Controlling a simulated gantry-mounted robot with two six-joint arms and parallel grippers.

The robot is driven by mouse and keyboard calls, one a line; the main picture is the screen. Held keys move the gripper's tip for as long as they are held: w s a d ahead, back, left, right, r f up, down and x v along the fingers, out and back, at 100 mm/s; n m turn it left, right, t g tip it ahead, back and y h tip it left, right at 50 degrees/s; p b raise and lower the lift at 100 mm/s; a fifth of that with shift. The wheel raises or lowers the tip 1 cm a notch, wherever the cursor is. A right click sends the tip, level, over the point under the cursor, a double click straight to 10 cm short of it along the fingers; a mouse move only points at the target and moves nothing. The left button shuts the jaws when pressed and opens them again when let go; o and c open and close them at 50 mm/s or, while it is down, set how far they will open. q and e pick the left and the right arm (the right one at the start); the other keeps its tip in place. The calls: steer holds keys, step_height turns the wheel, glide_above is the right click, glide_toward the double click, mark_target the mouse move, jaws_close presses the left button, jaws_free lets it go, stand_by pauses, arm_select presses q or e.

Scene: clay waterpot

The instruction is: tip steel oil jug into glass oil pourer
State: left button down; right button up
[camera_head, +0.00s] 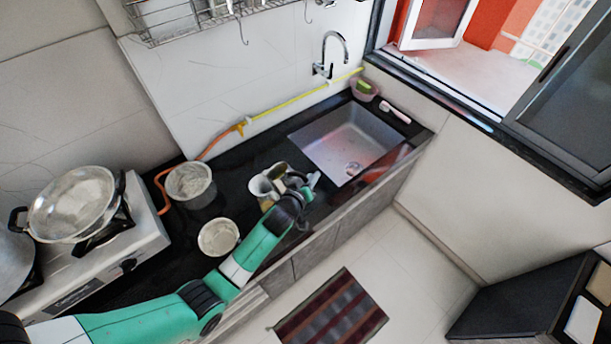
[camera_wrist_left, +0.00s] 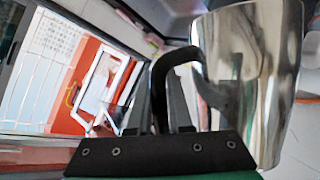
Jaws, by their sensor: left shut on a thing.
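The steel oil jug (camera_wrist_left: 258,75) fills the right of the left wrist view, shiny, with a black handle (camera_wrist_left: 170,75). My left gripper (camera_wrist_left: 172,95) is shut on that handle, and the jug's body sits beside the fingers. In the head view my left gripper (camera_head: 298,188) reaches over the dark counter near the sink, among a small cluster of pale and metallic vessels (camera_head: 262,188). The arm and gripper partly cover this cluster. I cannot clearly tell the glass oil pourer apart there. My right gripper is out of view.
A grey pot (camera_head: 191,183) and a pale bowl (camera_head: 218,238) stand on the counter left of the gripper. The sink (camera_head: 340,140) lies to its right and behind. A stove with a steel pan (camera_head: 72,204) is at far left. The counter's front edge is close to my arm.

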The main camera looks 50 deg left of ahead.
arm_select(q)
steer(key=shift+r, duration=0.1)
stand_by(0.4)
steer(key=shift+a+n+t+h, duration=0.1)
steer(key=shift+n+t+h, duration=0.2)
steer(key=shift+n, duration=0.3)
steer(key=shift+s+a+r+n+t+h, duration=0.35)
steer(key=shift+a+r+n+t+h, duration=0.25)
steer(key=shift+n, duration=0.4)
stand_by(5.9)
